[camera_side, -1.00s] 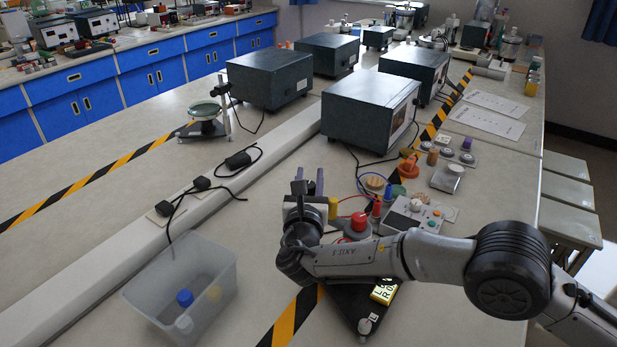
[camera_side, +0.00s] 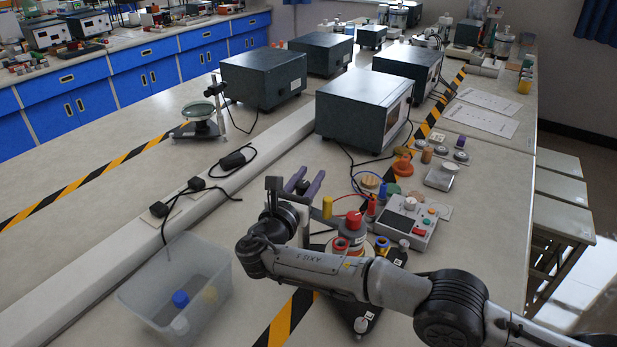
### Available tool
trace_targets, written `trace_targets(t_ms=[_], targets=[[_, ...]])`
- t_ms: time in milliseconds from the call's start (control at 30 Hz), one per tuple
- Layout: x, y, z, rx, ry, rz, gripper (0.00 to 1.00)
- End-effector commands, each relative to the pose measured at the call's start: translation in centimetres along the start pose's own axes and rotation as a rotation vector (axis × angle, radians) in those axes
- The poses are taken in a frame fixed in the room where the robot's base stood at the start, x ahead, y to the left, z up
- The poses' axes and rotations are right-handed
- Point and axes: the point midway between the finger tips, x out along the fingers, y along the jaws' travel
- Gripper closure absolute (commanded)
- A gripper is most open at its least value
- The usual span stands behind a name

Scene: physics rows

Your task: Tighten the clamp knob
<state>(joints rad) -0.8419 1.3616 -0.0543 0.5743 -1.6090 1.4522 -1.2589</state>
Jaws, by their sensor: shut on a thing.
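No clamp knob can be picked out clearly. A grey piece with a round red top (camera_side: 353,219) stands just right of my gripper, behind my forearm. A black base plate (camera_side: 345,303) with a pale foot lies under my arm, partly covered by it. A yellow cylinder (camera_side: 327,207) stands close to the right of the fingers.
A clear plastic bin (camera_side: 205,262) with small coloured pieces sits at lower left. A grey control box (camera_side: 411,222) with buttons and red and blue cables stands at right. A large dark instrument box (camera_side: 360,110) is behind. A pale raised channel (camera_side: 100,265) runs along the left.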

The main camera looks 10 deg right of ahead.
Motion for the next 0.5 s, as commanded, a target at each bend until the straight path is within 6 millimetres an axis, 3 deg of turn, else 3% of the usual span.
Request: trace_targets(t_ms=[100,133,167,500], targets=[[0.0,0.05,0.31,0.005,-0.002,0.002,1.0],[0.0,0.05,0.3,0.006,-0.002,0.002,0.58],[-0.01,0.05,0.29,0.005,-0.001,0.002,0.53],[-0.19,0.02,0.09,0.002,0.0,0.001,0.51]])
